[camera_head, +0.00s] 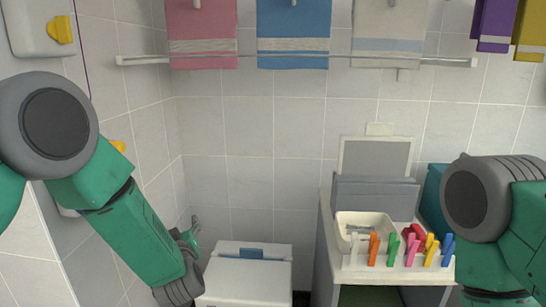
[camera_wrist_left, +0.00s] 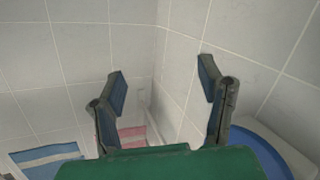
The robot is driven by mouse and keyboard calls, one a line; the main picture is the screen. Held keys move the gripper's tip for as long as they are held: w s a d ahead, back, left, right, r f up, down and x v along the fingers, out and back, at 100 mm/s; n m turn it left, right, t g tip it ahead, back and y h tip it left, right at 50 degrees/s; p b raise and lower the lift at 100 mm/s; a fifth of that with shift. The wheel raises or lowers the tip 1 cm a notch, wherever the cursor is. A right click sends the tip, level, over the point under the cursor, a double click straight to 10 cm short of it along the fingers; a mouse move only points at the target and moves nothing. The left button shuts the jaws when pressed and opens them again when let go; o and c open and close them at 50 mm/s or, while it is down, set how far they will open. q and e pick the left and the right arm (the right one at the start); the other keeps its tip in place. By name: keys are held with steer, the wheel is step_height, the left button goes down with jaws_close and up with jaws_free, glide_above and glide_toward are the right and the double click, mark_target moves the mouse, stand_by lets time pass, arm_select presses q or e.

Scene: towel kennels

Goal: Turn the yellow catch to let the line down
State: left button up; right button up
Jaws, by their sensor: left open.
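A yellow catch (camera_head: 61,30) sits on a pale wall box (camera_head: 36,28) at the top left of the head view. A thin dark purple line (camera_head: 82,55) runs down beside it and passes behind my left arm. A second yellow part (camera_head: 118,146) shows lower on the left wall, partly hidden by my left arm. My left gripper (camera_head: 190,232) is low, well below both yellow parts, near the left wall. In the left wrist view its two fingers (camera_wrist_left: 163,85) stand apart with nothing between them. My right arm shows at the right; its gripper is not visible.
Pink (camera_head: 202,35), blue (camera_head: 293,35) and grey (camera_head: 388,35) towels hang at a wall rail (camera_head: 135,61). A white lidded bin (camera_head: 248,282) stands below. A white stand (camera_head: 333,262) at the right holds a tray (camera_head: 345,228) and several coloured pegs (camera_head: 411,248).

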arm_select(q)
steer(key=s+a+f+m+g+h, duration=0.2)
steer(key=s+f+m+g+h, duration=0.4)
steer(key=s+f, duration=1.3)
steer(key=s+a+f+m+g, duration=0.1)
steer(key=s+g, duration=0.3)
steer(key=s, duration=0.9)
steer(key=s+a+f+m+g, duration=0.1)
steer(key=s+f+g, duration=0.3)
steer(key=s, duration=0.9)
steer(key=shift+a+g+y, duration=0.3)
steer(key=shift+a+g, duration=0.05)
steer(key=shift+g, duration=0.15)
